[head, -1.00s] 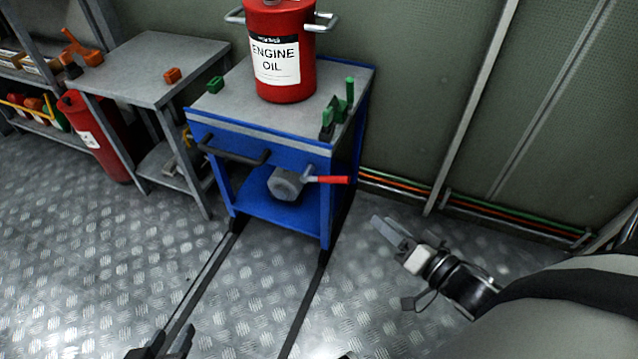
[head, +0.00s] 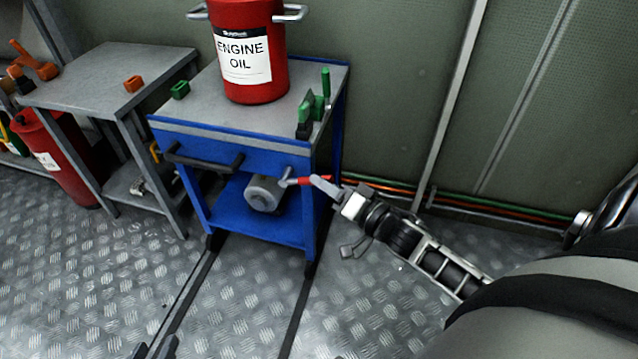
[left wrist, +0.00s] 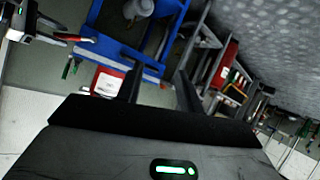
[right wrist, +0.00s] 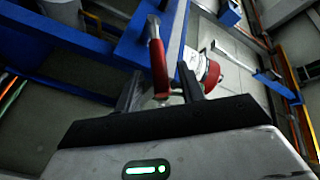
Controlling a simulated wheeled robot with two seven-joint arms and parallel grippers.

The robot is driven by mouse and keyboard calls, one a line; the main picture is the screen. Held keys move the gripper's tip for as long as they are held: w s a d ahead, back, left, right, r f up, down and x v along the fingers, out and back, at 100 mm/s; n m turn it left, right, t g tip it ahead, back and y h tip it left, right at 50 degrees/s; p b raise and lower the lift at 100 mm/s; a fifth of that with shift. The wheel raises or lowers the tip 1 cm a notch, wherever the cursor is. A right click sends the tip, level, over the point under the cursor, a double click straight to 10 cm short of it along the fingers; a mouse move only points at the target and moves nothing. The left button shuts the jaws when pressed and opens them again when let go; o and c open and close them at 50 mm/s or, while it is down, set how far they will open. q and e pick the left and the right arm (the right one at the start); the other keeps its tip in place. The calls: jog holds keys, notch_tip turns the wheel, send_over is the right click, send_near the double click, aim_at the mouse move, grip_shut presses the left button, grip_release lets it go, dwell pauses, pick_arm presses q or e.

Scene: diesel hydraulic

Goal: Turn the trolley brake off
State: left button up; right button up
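The blue trolley (head: 225,144) stands by the wall with a grey top. Its brake lever has a red handle (head: 305,181) that points right from a grey pivot at the trolley's front right corner. My right gripper (head: 320,186) is at the handle's outer end and partly hides it. In the right wrist view the red handle (right wrist: 157,58) lies between the two spread fingers, with gaps visible beside it. The left wrist view also shows the handle (left wrist: 76,38). My left gripper (head: 156,350) is low at the bottom edge, fingers apart and empty, away from the trolley.
A red engine oil drum (head: 262,85) stands on the trolley, beside green holders (head: 310,112). A grey table (head: 100,80) is to the left. A grey round part (head: 262,195) sits on the lower shelf. Floor in front is clear apart from dark rails (head: 300,310).

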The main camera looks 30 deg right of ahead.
jog(key=shift+x, duration=1)
jog(key=shift+w, duration=0.15)
pick_arm(q)
jog(key=shift+w+r, duration=0.1)
jog(key=shift+r, duration=0.25)
pick_arm(e)
jog(key=shift+w+a, duration=0.1)
pick_arm(q)
jog(key=shift+d, duration=0.1)
